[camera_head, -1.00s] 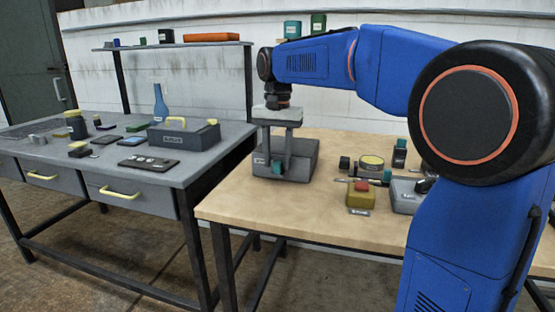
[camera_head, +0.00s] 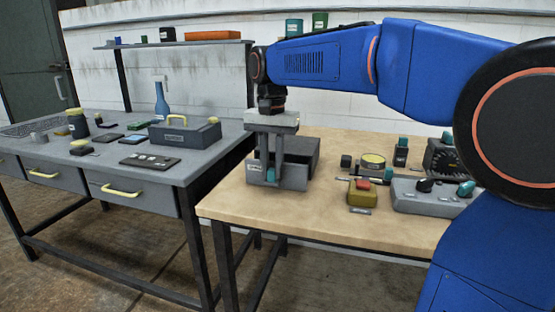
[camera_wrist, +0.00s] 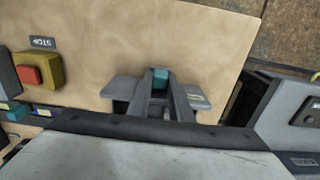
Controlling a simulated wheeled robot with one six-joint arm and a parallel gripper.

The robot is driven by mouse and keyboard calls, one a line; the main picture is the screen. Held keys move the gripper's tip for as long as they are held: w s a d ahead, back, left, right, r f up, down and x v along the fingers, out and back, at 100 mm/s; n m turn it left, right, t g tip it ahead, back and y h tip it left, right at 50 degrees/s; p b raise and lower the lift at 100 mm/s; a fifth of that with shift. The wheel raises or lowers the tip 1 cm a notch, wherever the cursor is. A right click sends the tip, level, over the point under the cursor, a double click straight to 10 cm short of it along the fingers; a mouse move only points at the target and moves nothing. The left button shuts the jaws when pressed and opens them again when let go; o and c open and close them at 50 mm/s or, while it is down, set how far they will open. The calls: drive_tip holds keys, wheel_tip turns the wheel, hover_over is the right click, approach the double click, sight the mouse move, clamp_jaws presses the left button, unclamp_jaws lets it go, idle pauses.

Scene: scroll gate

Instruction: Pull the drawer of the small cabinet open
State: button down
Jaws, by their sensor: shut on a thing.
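The small grey cabinet (camera_head: 300,153) stands on the wooden table, at its left end. Its grey front (camera_head: 294,178) with the teal handle (camera_head: 271,174) faces the near edge. My gripper (camera_head: 271,181) points straight down at this front, its two fingers shut on the teal handle. In the wrist view the teal handle (camera_wrist: 160,78) shows between the fingers, with grey parts of the front (camera_wrist: 121,88) on either side. My gripper's body hides much of the cabinet there, and I cannot tell exactly how far the drawer stands out.
A yellow box with a red button (camera_head: 362,192), a grey control box (camera_head: 430,197) and several small items stand to the right. A grey workbench (camera_head: 150,185) is at the left. Bare wood lies in front of the cabinet.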

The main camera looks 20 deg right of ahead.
drive_tip(key=s+a, duration=0.2)
drive_tip(key=s, duration=0.1)
drive_tip(key=s+a, duration=0.1)
drive_tip(key=shift+s, duration=0.25)
drive_tip(key=c, duration=1.6)
unclamp_jaws()
drive_tip(key=shift+r, duration=0.1)
drive_tip(key=shift+r, duration=8.65)
